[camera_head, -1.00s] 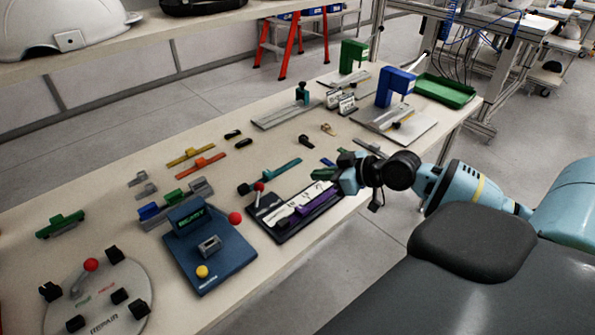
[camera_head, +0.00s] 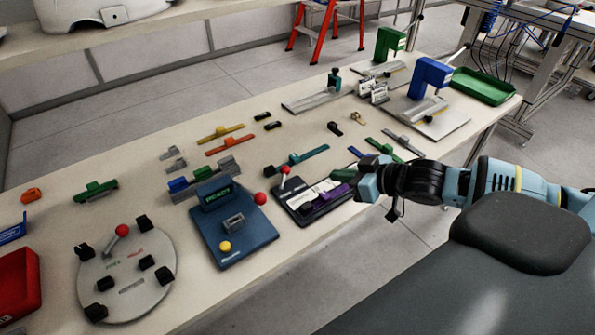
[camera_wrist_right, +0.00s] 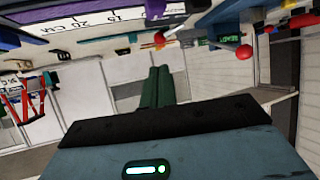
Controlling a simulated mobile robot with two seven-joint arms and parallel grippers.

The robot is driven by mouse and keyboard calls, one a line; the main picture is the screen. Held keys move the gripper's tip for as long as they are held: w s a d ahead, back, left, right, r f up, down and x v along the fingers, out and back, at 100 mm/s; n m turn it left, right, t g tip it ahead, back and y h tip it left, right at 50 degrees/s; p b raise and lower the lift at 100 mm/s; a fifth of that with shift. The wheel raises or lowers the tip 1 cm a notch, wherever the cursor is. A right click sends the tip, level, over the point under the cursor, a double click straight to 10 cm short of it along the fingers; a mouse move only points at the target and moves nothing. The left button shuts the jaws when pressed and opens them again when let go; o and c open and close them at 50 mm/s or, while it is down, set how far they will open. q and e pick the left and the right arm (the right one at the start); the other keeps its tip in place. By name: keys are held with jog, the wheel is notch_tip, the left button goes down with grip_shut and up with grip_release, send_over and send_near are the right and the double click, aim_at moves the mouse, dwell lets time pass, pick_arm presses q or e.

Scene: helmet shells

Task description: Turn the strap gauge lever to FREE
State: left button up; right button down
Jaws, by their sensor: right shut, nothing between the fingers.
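The strap gauge (camera_head: 291,212) is a dark tray-like base with a white ruled scale and a purple slider (camera_head: 328,195), near the table's front edge. Its lever (camera_head: 286,171) has a red ball and stands up at the gauge's left back side; which marking it points to is too small to read. My right gripper (camera_head: 340,176) is at the gauge's right end, apart from the lever. In the right wrist view its dark green fingers (camera_wrist_right: 163,88) are together and empty, and part of the gauge scale (camera_wrist_right: 85,22) shows at the top left. My left gripper is out of view.
Left of the gauge is a blue READY box (camera_head: 235,250) with a red ball, then a round grey plate (camera_head: 127,300) with black knobs and a red-ball lever. Colored straps lie behind. Blue (camera_head: 431,76) and green (camera_head: 389,43) presses and a green tray (camera_head: 483,85) stand at right.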

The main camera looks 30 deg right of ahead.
aim_at(288, 169)
jog(key=shift+b+x, duration=0.4)
jog(key=shift+x, duration=1.15)
jog(key=b+x, duration=0.1)
jog(key=x, duration=0.9)
jog(key=shift+w+a+f, duration=0.1)
jog(key=shift+w+f, duration=0.1)
jog(key=shift+w, duration=0.1)
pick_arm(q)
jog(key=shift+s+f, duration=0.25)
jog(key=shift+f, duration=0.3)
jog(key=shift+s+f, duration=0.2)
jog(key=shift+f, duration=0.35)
pick_arm(e)
jog(key=shift+w, duration=0.1)
jog(key=shift+w+a, duration=0.15)
jog(key=shift+w, duration=0.2)
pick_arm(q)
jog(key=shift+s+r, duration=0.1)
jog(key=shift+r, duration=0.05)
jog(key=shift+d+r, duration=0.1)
